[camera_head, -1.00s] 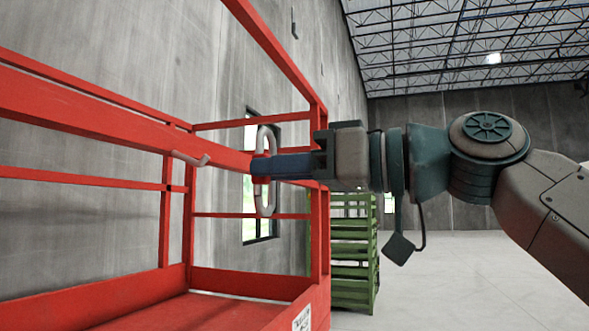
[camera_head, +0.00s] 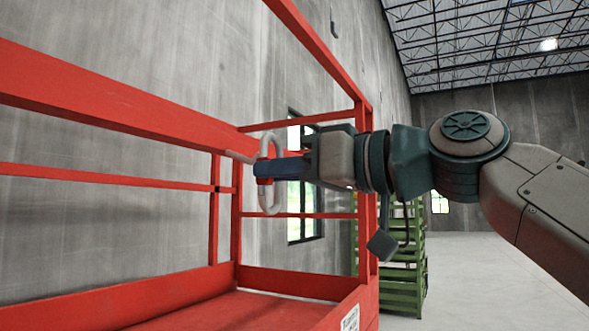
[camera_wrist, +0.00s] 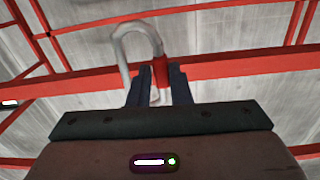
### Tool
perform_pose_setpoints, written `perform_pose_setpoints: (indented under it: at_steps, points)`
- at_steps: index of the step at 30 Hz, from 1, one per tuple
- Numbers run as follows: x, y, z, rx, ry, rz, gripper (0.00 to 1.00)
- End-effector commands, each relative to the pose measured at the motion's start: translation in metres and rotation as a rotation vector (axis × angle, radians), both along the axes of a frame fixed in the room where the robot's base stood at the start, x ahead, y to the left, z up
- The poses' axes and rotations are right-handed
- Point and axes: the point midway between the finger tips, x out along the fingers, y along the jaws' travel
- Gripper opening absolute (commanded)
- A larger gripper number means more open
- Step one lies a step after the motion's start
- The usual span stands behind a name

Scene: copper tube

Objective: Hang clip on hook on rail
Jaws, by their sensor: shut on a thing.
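The clip (camera_head: 270,208) is a pale grey elongated loop with a red sleeve, held upright in my gripper (camera_head: 262,168). In the wrist view, my gripper (camera_wrist: 160,82) has its blue fingers shut around the clip's red sleeve, and the clip's curved end (camera_wrist: 136,32) rises above them. The hook (camera_head: 238,157) is a short pale bar on the red rail (camera_head: 110,108). In the head view, it meets the clip's left side near the top. I cannot tell whether they touch or whether the hook passes inside the loop. The hook cannot be made out in the wrist view.
The red platform frame has a lower rail (camera_head: 110,175), posts and a floor (camera_head: 235,308) below. A right-hand post (camera_head: 364,250) stands behind my wrist. Green crates (camera_head: 403,290) are stacked farther back. Open floor (camera_head: 490,270) lies at right.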

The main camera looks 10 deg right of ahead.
Motion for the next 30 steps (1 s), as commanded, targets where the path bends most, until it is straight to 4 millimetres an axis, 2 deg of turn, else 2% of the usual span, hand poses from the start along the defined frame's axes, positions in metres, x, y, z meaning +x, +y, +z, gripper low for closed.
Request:
perform_pose_setpoints:
  at_steps: [12, 18, 30]
  points:
    - [0.018, 0.024, -0.001, -0.001, 0.001, 0.001, 0.00]
    - [0.019, 0.024, -0.016, 0.000, 0.000, 0.000, 0.00]
    - [0.020, 0.025, -0.022, -0.001, 0.001, 0.000, 0.00]
